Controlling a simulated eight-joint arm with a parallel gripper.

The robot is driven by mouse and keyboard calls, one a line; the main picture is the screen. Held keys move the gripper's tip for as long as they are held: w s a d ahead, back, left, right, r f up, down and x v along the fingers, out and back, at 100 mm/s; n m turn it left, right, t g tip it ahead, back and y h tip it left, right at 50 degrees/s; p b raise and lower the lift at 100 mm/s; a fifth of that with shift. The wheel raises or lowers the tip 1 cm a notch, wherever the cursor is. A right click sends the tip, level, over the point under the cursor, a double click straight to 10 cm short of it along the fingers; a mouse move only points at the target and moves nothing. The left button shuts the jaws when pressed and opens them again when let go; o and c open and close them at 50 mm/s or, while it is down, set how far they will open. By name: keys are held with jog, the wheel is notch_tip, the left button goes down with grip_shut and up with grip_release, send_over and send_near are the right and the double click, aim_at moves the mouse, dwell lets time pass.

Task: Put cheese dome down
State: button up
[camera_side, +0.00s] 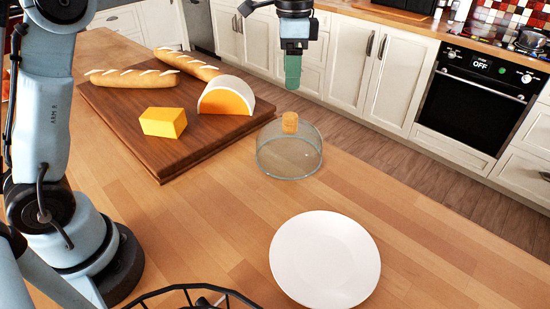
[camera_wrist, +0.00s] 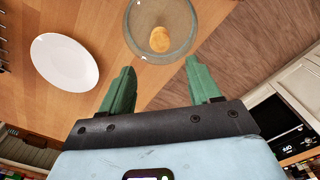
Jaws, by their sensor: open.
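The cheese dome (camera_side: 290,160) is a clear glass cover with a round wooden knob (camera_side: 290,122). It stands upright on the wooden island top, between the cutting board and the white plate. In the wrist view the dome (camera_wrist: 143,43) shows from above with its knob (camera_wrist: 159,39), just beyond my fingertips. My gripper (camera_side: 292,88) hangs over the dome in the side view, its green fingers apart from the knob. In the wrist view my gripper (camera_wrist: 157,78) has its two green fingers spread wide with nothing between them.
A white plate (camera_side: 325,260) lies empty at the front right. A dark cutting board (camera_side: 120,128) holds baguettes (camera_side: 132,78), a yellow cheese block (camera_side: 163,122) and a cut cheese wheel (camera_side: 226,97). A black wire basket (camera_side: 190,294) is at the bottom edge. The island's edge runs close behind the dome.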

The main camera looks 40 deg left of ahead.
jog(key=s+a+f+n+t, duration=0.1)
jog(key=s+f+n+t, duration=0.2)
jog(key=s, duration=0.6)
jog(key=s+a+f+n+t, duration=0.2)
jog(key=s+f+n+t, duration=0.2)
jog(key=s, duration=0.5)
jog(key=shift+n, duration=1)
